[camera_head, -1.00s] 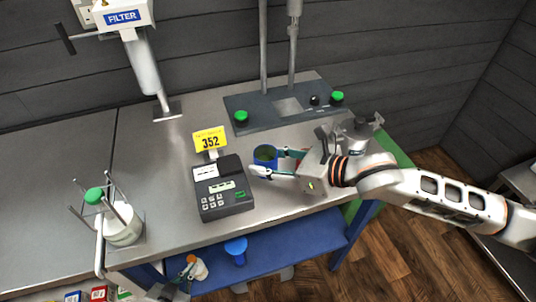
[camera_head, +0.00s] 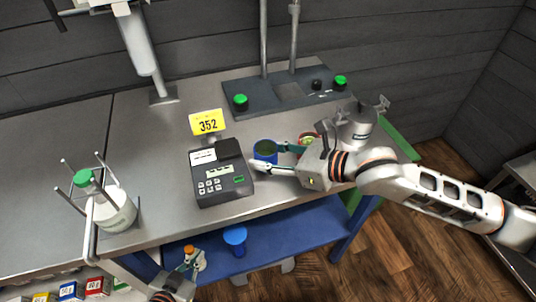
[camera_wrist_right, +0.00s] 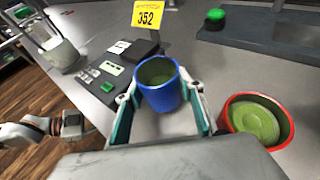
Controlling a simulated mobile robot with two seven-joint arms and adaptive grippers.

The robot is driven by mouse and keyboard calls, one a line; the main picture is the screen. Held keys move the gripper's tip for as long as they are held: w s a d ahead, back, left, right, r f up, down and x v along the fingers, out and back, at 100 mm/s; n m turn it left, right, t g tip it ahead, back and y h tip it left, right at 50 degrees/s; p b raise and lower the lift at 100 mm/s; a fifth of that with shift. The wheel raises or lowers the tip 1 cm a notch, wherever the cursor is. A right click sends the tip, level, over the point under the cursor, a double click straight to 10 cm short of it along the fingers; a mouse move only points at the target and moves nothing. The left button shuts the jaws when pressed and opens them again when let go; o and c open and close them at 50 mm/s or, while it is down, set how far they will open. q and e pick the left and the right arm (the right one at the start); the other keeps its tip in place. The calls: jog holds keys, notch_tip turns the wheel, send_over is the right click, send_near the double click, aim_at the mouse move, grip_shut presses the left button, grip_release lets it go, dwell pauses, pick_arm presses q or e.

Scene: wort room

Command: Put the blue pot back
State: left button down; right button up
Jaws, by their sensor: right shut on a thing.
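The blue pot (camera_head: 265,151), with green contents, is between the fingers of my right gripper (camera_head: 268,157), which is shut on it. It is upright beside the right side of the scale. In the right wrist view the blue pot (camera_wrist_right: 161,88) sits between the two teal finger pads. I cannot tell whether its base touches the bench. A red pot (camera_wrist_right: 232,121) with green contents stands right of the gripper; in the head view the red pot (camera_head: 308,137) is partly hidden behind it. My left gripper (camera_head: 194,266) is low at the bench front; its fingers are unclear.
The dark scale (camera_head: 222,190) with a yellow 352 sign (camera_head: 206,122) stands left of the pot. A metal canister (camera_head: 355,128) is right of my gripper. A green-knobbed panel (camera_head: 285,93) lies behind. A white container in a rack (camera_head: 112,215) stands left. A blue funnel-like object (camera_head: 235,238) is below.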

jog(key=shift+f+b, duration=0.4)
jog(key=shift+f, duration=0.15)
jog(key=o, duration=1.3)
jog(key=shift+c, duration=0.2)
notch_tip(320, 180, up, 10)
jog(key=shift+d, duration=0.1)
